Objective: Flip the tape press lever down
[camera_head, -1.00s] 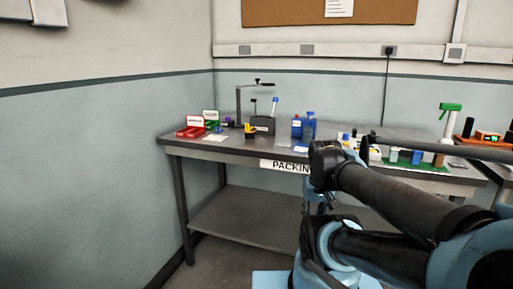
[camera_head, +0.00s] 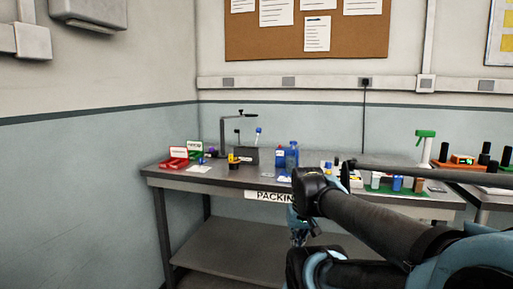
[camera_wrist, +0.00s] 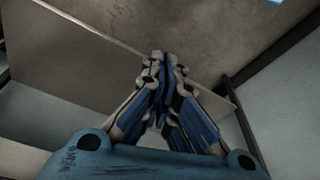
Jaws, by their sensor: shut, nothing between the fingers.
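In the head view, a dark upright post with a bent arm (camera_head: 224,134) stands at the back of the packing table, with a small black handle at its upper right. A dark grey block (camera_head: 246,156) sits at its foot. I cannot tell for sure which part is the tape press lever. My gripper (camera_head: 299,239) hangs in front of the table's front edge, to the right of the post and apart from it. In the wrist view my gripper (camera_wrist: 165,62) has its fingertips together, with nothing between them. The press is not in the wrist view.
Red (camera_head: 173,163) and green (camera_head: 196,151) open boxes stand at the table's left. Blue bottles (camera_head: 291,156) stand right of the post. A green-topped spray bottle (camera_head: 424,147) and several small items fill the right. The lower shelf (camera_head: 240,250) looks bare.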

